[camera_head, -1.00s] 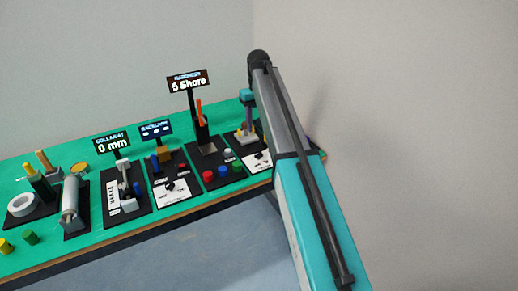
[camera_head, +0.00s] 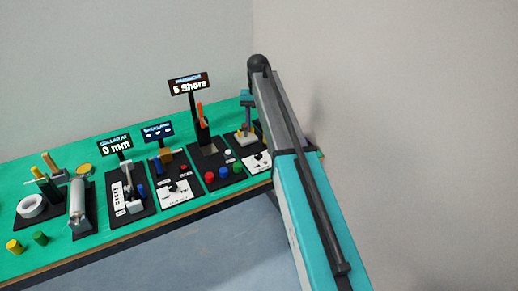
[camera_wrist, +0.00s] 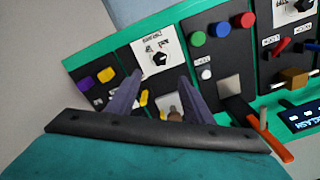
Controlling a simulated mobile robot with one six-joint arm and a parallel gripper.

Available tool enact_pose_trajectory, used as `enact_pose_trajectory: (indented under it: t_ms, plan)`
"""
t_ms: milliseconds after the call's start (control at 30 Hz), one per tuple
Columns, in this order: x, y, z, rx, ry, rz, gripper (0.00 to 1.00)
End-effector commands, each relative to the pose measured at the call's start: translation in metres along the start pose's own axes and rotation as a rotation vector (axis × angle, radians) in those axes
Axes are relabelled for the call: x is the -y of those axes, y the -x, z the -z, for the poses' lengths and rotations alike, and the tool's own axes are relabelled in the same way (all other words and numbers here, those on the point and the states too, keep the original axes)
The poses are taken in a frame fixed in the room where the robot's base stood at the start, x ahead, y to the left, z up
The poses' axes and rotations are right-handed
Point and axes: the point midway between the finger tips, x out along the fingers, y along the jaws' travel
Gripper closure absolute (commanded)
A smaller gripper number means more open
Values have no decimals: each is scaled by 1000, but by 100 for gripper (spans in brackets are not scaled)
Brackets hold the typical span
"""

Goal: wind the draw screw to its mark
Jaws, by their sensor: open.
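The station with the sign reading "COLLAR AT 0 mm" (camera_head: 115,146) stands left of centre in the head view. Its black base (camera_head: 117,220) carries a white scale strip (camera_head: 117,196), grey-white parts and a blue part. It looks like the draw screw's station, but screw and mark are too small to make out. My gripper (camera_wrist: 157,97) is open in the wrist view, its two fingers apart. In the head view my arm partly hides that station.
Along the green bench (camera_head: 62,160) stand a backlash station (camera_head: 158,132), a hardness station reading "5 Shore" (camera_head: 188,85) with coloured buttons, and a grey roller (camera_head: 77,205). A white ring (camera_head: 30,206) lies far left. An orange lever (camera_wrist: 268,140) is right of my fingers.

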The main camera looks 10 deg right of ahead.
Motion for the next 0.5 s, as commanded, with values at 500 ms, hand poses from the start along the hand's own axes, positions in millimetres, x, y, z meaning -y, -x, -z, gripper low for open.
enact_pose_trajectory:
  t_ms: [500]
  plan:
    - [0, -7, 0, 0, 1, 0, 53]
